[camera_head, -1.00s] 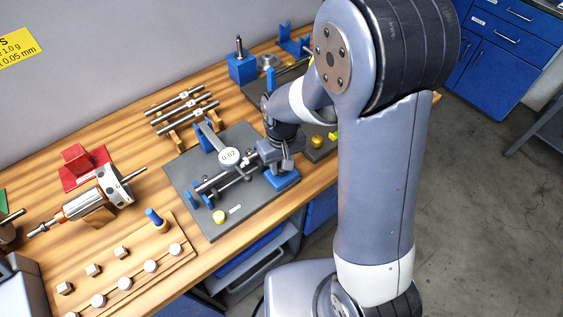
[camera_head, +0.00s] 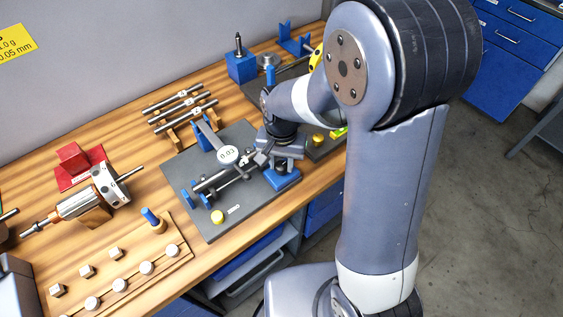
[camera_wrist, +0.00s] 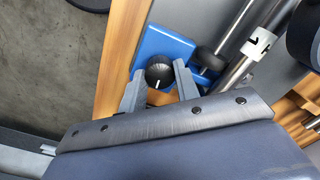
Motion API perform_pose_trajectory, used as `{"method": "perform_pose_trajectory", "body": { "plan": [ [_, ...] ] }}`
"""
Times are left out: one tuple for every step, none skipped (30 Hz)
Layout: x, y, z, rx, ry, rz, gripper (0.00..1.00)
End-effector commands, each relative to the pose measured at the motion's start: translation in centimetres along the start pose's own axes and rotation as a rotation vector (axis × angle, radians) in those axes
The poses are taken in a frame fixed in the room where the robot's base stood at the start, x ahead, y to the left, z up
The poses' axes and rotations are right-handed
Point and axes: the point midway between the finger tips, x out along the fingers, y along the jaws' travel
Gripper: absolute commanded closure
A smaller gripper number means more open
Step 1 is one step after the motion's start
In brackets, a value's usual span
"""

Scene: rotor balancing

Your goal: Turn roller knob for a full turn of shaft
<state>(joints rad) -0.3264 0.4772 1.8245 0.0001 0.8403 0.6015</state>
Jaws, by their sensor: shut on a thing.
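The roller knob (camera_wrist: 158,71) is black and ribbed with a white mark on its face, against a blue block (camera_wrist: 160,42) in the wrist view. My gripper (camera_wrist: 159,80) has one finger on each side of the knob and is shut on it. In the head view my gripper (camera_head: 280,160) is at the right end of the grey runout plate (camera_head: 190,217), and the knob is hidden there. The shaft (camera_head: 212,181) lies along the plate on blue supports. A round dial gauge (camera_head: 228,155) above it appears to read 0.03.
A rotor (camera_head: 80,204) rests on a wooden cradle at the left, near a red block (camera_head: 74,158). Several steel rods (camera_head: 180,106) lie behind the plate. A wooden rack (camera_head: 184,255) with pale pegs is at the front left.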

Motion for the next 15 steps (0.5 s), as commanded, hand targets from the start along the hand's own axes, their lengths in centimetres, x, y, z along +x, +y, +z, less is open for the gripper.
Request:
{"method": "perform_pose_trajectory", "body": {
  "plan": [
    [-0.02,-0.05,-0.07,0.022,0.003,-0.002,0.93],
    [-0.03,-0.05,-0.07,0.035,0.003,-0.002,0.93],
    [-0.03,-0.05,-0.07,0.050,0.003,-0.002,0.93],
    [-0.04,-0.05,-0.07,0.061,0.003,-0.002,0.93],
    [-0.04,-0.05,-0.07,0.070,0.002,-0.002,0.93],
    [-0.05,-0.05,-0.07,0.080,0.002,-0.002,0.93],
    [-0.05,-0.04,-0.07,0.087,0.002,-0.002,0.93],
    [-0.06,-0.04,-0.07,0.093,0.002,-0.002,0.93],
    [-0.06,-0.04,-0.07,0.100,0.002,-0.002,0.93],
    [-0.07,-0.04,-0.07,0.103,0.002,-0.002,0.93],
    [-0.07,-0.04,-0.07,0.106,0.002,-0.002,0.93],
    [-0.08,-0.04,-0.07,0.109,0.002,-0.002,0.93],
    [-0.08,-0.04,-0.07,0.110,0.002,-0.002,0.93],
    [-0.08,-0.04,-0.07,0.111,0.002,-0.002,0.93],
    [-0.09,-0.04,-0.07,0.112,0.002,-0.002,0.93]
  ]
}}
